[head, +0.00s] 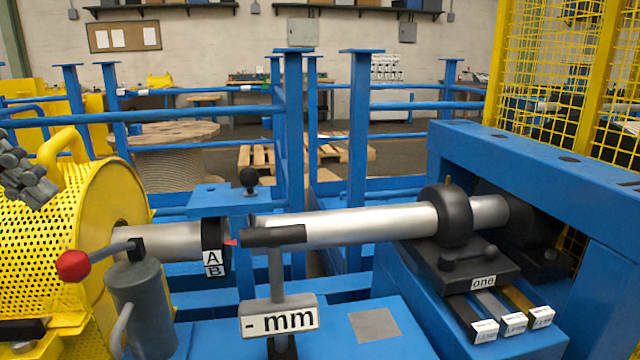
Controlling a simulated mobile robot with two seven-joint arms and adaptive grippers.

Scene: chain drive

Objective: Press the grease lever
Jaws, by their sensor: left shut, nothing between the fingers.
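The grease lever is a grey rod with a red ball knob (73,265) at its left end, at the lower left of the head view. The rod slopes down from a dark pivot on top of a grey cylinder (140,300) to the knob. My left gripper (34,190) is at the left edge, in front of the yellow perforated guard. It is shut and empty, up and to the left of the knob and apart from it. Part of this gripper is cut off by the picture edge. My right gripper is not in view.
The yellow guard (85,215) with its handle stands close behind the lever. A steel shaft (350,225) runs right to a black bearing (450,215). A sign reading "- mm" (280,319) stands on the blue frame right of the cylinder. Blue posts and rails stand behind.

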